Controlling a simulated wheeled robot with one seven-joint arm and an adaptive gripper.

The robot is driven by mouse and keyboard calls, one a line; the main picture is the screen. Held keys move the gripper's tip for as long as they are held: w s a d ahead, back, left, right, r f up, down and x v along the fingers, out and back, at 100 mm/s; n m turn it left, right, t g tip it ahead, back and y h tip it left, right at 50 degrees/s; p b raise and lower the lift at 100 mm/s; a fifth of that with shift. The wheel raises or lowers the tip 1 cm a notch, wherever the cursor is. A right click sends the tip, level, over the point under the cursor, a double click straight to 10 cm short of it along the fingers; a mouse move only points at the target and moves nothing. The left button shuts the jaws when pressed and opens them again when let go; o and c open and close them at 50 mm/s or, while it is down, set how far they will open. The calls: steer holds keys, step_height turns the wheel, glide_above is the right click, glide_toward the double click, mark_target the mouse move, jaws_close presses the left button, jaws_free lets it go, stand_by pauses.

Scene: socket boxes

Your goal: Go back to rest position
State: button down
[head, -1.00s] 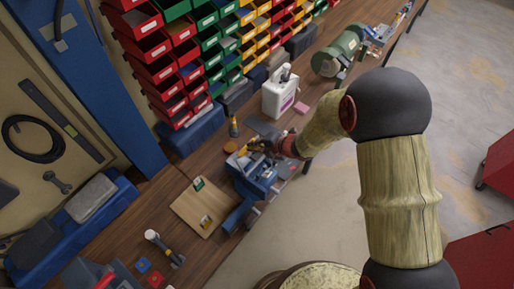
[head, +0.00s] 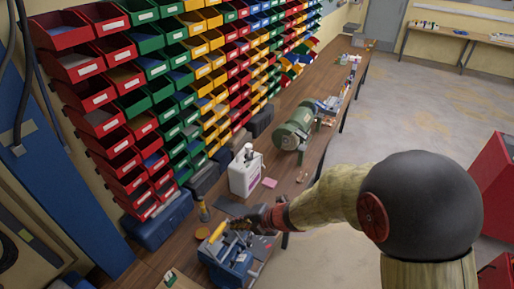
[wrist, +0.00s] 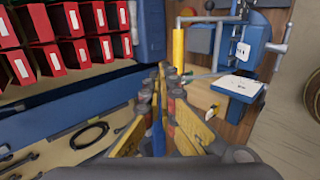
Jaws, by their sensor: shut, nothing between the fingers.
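My gripper (head: 243,222) is at the end of my arm, above the workbench beside the blue machine (head: 230,266) with a yellow handle. In the wrist view my gripper (wrist: 168,78) has its two fingers together with nothing held between them. The blue machine also shows at the upper right of the wrist view (wrist: 237,84). I cannot tell whether the gripper touches it.
Red, green, yellow and blue bins (head: 118,138) line the wall. A white canister (head: 246,173), a pink block (head: 269,183) and a green grinder (head: 292,130) stand on the bench (head: 318,147). Red cabinets (head: 497,185) are at right. Open floor (head: 420,115) lies between.

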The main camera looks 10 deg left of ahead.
steer(key=w+d+f+m+t+h, duration=0.25)
steer(key=d+f+m+h, duration=0.2)
steer(key=d+m, duration=0.45)
steer(key=s+d+r+m+g+h+b, duration=0.1)
steer(key=s+d+m+h+b, duration=0.15)
steer(key=d+m, duration=0.35)
steer(key=s+d+r+m+h+b, duration=0.1)
steer(key=d+m+h+b, duration=0.2)
steer(key=d, duration=0.6)
steer(key=s+d+m+b, duration=0.2)
steer(key=s+m+b, duration=0.2)
steer(key=s+b, duration=0.2)
steer(key=s+d+f+m+b, duration=0.1)
steer(key=s+d+m+b, duration=0.2)
steer(key=s+m+b, duration=0.2)
steer(key=s+d+f+m+y+b, duration=0.1)
steer(key=s+m+b, duration=0.3)
steer(key=s+b, duration=0.4)
steer(key=d+b, duration=0.1)
steer(key=b, duration=0.2)
steer(key=shift+s+d+f, duration=0.25)
steer(key=shift+s, duration=0.15)
